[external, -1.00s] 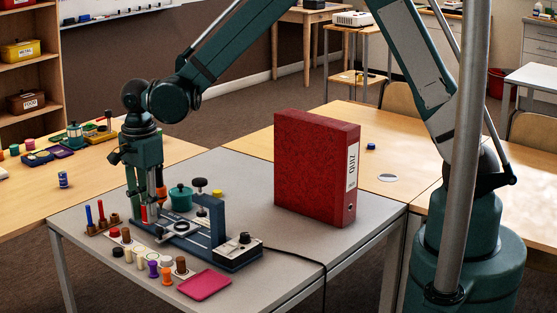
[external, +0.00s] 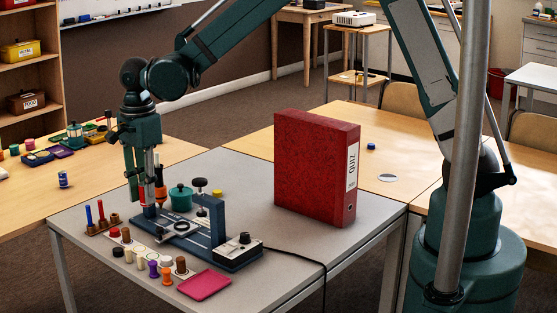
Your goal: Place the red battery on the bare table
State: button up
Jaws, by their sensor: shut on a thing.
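My gripper (external: 141,190) is at the left of the grey table, pointing down, with its jaws shut on a small red piece. This piece, the red battery (external: 142,193) as far as I can tell, is mostly hidden between the fingers. It is held upright, a little above the dark-blue device (external: 215,245) near that device's left end. The bare grey table top (external: 245,190) shows between the device and the red binder.
A big red binder (external: 310,170) stands on the right. An orange-and-black upright item (external: 160,188) and a teal pot (external: 180,198) are close beside my gripper. Several small pegs stand in front, with a pink tray (external: 204,284). A black cable (external: 300,262) crosses the front right.

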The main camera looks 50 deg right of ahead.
notch_tip(320, 180, up, 13)
jog(key=w+d+m, duration=0.1)
jog(key=w+d, duration=0.4)
jog(key=d, duration=0.5)
jog(key=w+d+m, duration=0.2)
jog(key=w+d, duration=0.4)
jog(key=d, duration=0.5)
jog(key=shift+w+m, duration=0.2)
jog(key=shift+m, duration=0.1)
jog(key=w+d+m, duration=0.1)
jog(key=d, duration=0.6)
jog(key=w+d+m, duration=0.1)
jog(key=w+d, duration=0.1)
jog(key=d, duration=0.5)
jog(key=w+d+m, duration=0.1)
jog(key=d, duration=0.7)
jog(key=shift+w+p, duration=0.3)
jog(key=shift+p, duration=0.1)
jog(key=shift+c, duration=0.2)
jog(key=s+d+m, duration=0.2)
jog(key=d+m, duration=0.1)
jog(key=d, duration=1.4)
jog(key=s+d+m, duration=0.2)
jog(key=s+d, duration=0.1)
jog(key=d, duration=1.4)
notch_tip(320, 180, down, 18)
jog(key=shift+f, duration=0.15)
jog(key=shift+w+d, duration=0.1)
jog(key=shift+f+b, duration=0.3)
jog(key=shift+f, duration=2.8)
